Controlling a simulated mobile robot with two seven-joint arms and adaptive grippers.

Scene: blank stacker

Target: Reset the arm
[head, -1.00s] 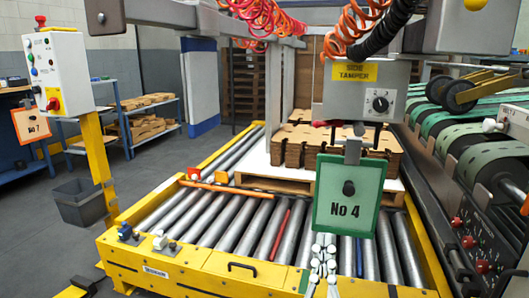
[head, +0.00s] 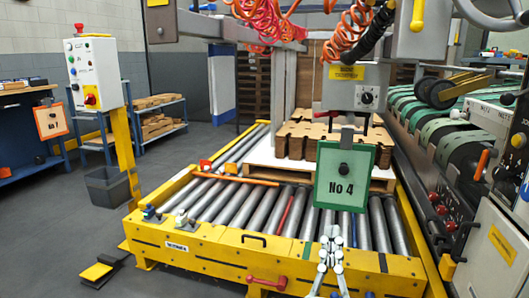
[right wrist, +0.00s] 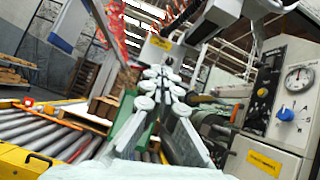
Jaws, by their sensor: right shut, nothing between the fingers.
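My right gripper (head: 330,238) shows low in the middle of the head view, in front of the yellow front rail of the roller conveyor. It points away from me. Its pale linked fingers are together and hold nothing. In the right wrist view the gripper (right wrist: 160,76) reaches up the middle of the picture, with its fingers close together and clear of other things. My left gripper is in neither current view.
A yellow-framed roller conveyor (head: 205,246) lies ahead, with a green No 4 sign (head: 344,185) hanging over it. Brown stacked blanks (head: 300,141) sit behind. A control box (head: 95,75) stands left; machinery with a grey panel (head: 490,250) closes the right.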

